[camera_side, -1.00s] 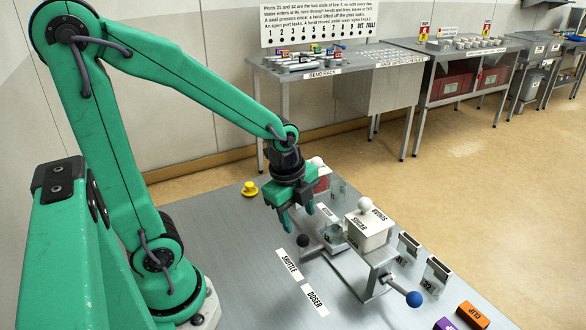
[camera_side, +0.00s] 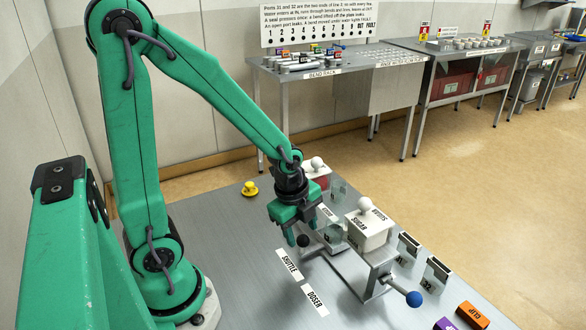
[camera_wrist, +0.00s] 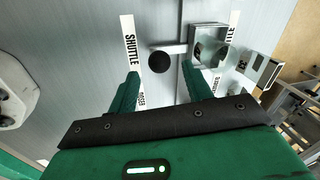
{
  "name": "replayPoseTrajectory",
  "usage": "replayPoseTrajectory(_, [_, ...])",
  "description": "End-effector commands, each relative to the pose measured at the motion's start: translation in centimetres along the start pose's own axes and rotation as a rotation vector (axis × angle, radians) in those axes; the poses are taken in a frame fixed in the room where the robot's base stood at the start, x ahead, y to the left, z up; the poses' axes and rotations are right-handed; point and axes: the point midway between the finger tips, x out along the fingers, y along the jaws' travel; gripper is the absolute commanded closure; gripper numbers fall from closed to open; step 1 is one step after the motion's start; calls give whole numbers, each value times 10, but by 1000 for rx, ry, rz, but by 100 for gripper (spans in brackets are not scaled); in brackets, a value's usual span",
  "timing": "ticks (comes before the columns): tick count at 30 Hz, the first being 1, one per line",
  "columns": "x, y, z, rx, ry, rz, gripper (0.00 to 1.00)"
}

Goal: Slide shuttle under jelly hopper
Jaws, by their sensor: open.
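The shuttle's black ball knob (camera_side: 303,241) is at the near end of a rail, beside the SHUTTLE label (camera_side: 289,264). A clear-walled cup (camera_side: 334,234) is along that rail, to the right of the knob. My gripper (camera_side: 301,233) is open, pointing down at the knob. In the wrist view the knob (camera_wrist: 159,62) appears between and just beyond my two fingertips (camera_wrist: 160,76); contact cannot be told. The cup (camera_wrist: 208,48) is right of my fingers there. A red hopper with a white knobbed lid (camera_side: 317,164) stands behind my gripper, partly hidden; its name is not readable.
A white SUGAR hopper (camera_side: 367,234) stands right of the cup. A blue knob (camera_side: 414,299) ends a rod in front of it. Numbered brackets (camera_side: 436,271) stand further right. A yellow knob (camera_side: 250,188) is at the back left.

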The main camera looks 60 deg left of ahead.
Motion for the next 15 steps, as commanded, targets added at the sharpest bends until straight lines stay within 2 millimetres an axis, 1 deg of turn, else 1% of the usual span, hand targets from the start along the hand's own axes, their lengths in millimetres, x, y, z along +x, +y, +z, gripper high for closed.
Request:
replayPoseTrajectory(1, [5, 1, 0, 0, -1, 4, 50])
replayPoseTrajectory(6, [18, 0, 1, 0, -1, 3, 50])
replayPoseTrajectory(15, [29, 0, 1, 0, -1, 0, 50])
